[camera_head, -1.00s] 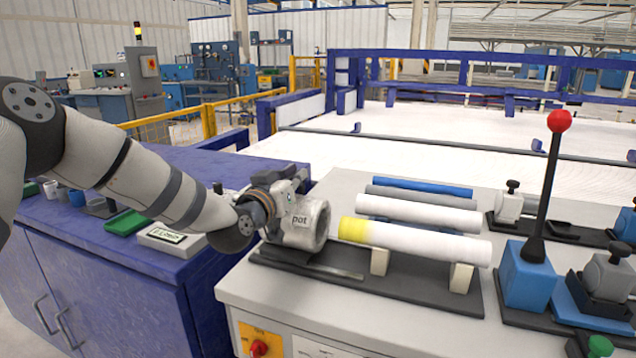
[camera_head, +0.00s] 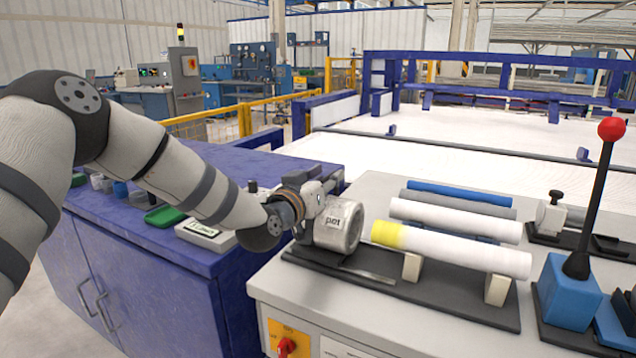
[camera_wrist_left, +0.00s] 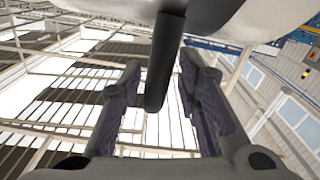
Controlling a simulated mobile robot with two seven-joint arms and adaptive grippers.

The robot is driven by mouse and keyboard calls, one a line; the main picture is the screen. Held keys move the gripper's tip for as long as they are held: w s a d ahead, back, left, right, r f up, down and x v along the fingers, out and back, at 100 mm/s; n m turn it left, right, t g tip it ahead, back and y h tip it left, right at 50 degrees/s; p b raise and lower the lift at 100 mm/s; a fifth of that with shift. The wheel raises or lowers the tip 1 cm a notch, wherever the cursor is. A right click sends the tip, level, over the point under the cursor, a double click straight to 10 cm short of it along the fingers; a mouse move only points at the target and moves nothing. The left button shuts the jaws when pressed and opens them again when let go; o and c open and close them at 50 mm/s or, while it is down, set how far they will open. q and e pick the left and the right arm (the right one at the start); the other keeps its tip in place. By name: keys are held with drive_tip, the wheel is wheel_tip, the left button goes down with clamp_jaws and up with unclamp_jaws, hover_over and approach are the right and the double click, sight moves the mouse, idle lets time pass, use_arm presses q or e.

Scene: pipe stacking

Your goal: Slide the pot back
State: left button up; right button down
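The pot (camera_head: 339,228) is a short grey metal cylinder lying on its side, marked "pot". It sits at the left end of a dark rail (camera_head: 390,290) on the bench. Its open face is just left of the yellow pipe end, with a small gap. My left gripper (camera_head: 325,190) is at the pot's upper left side, mostly hidden by the wrist. In the left wrist view the two fingers (camera_wrist_left: 158,85) stand apart, with a dark rod (camera_wrist_left: 166,60) between them. The pale pot body (camera_wrist_left: 110,5) fills that view's top edge. My right gripper is out of view.
A white pipe with a yellow end (camera_head: 455,249) rests on two cream supports (camera_head: 413,267). White, grey and blue pipes (camera_head: 460,193) lie behind it. A blue lever box with a red knob (camera_head: 570,290) stands at the right. A blue cabinet (camera_head: 150,290) is at the left.

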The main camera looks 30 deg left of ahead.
use_arm(q)
drive_tip(key=s, duration=1.1)
drive_tip(key=shift+a, duration=0.3)
